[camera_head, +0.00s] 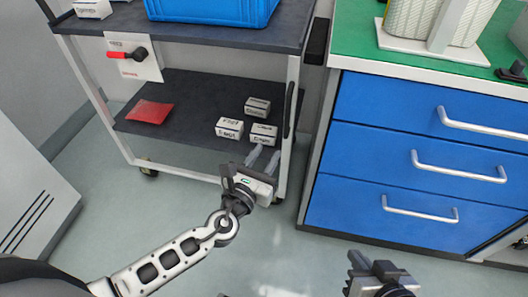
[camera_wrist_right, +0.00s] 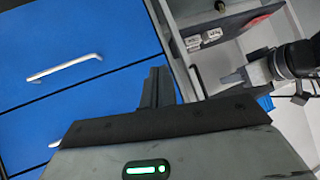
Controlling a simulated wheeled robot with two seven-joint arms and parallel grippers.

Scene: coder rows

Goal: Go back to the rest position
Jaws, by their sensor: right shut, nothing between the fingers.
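My left gripper (camera_head: 263,158) hangs in front of the cart's lower shelf, near its right front post. Its two fingers are apart with nothing seen between them, and it also shows in the right wrist view (camera_wrist_right: 232,77). My right gripper (camera_head: 356,262) is low in the head view, in front of the blue drawers. In the right wrist view its fingers (camera_wrist_right: 156,88) are together and empty.
A grey cart (camera_head: 185,103) holds several small white boxes (camera_head: 230,128), a red packet (camera_head: 150,111) and a blue crate (camera_head: 212,10). A blue drawer cabinet (camera_head: 400,160) with a green top stands at right. The floor (camera_head: 120,210) between is clear.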

